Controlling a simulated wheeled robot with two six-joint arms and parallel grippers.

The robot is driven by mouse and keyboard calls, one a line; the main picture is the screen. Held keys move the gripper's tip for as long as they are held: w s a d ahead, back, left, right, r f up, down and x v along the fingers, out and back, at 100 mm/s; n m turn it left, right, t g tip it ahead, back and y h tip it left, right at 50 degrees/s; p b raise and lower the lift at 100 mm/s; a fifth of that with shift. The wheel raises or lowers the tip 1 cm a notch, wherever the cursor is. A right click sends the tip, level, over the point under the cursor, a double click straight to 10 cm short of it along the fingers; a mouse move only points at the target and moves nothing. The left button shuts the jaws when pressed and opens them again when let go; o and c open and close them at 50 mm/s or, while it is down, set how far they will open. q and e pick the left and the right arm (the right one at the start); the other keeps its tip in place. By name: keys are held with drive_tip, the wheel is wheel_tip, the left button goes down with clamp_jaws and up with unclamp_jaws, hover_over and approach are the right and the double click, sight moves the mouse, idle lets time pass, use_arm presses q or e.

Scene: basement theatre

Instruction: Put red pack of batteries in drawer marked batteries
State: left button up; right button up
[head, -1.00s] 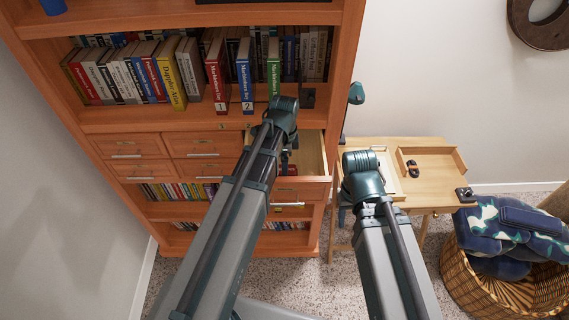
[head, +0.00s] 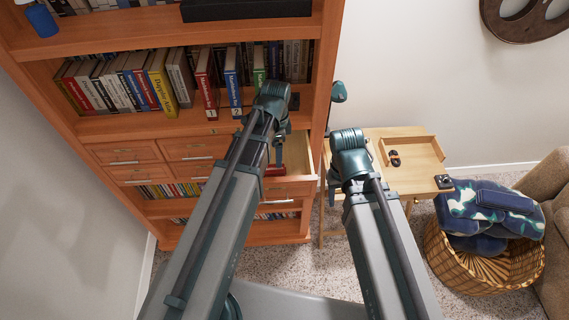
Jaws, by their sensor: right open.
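The open drawer (head: 302,162) sticks out of the orange wooden bookcase, partly hidden behind my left arm. A small red thing (head: 275,171), which looks like the red pack of batteries, shows inside it near the front. My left gripper (head: 279,152) hangs over the drawer just above the red thing; its fingers are mostly hidden, so I cannot tell whether they are apart or whether they touch it. My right gripper (head: 333,188) is open and empty, pointing down between the drawer and the small desk. No label is readable on the drawers.
Other closed drawers (head: 125,156) sit to the left, below a row of books (head: 130,82). A wooden desk (head: 410,175) with a small dark and red object (head: 394,158) stands to the right. A wicker basket (head: 480,268) holding blue camouflage cloth stands on the carpet at right.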

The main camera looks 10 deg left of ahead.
use_arm(q)
drive_tip(key=s+d+n+y, duration=0.1)
drive_tip(key=s+d+n, duration=0.8)
drive_tip(key=s, duration=0.4)
drive_tip(key=shift+n, duration=0.5)
drive_tip(key=shift+s, duration=0.1)
use_arm(e)
drive_tip(key=shift+s, duration=0.15)
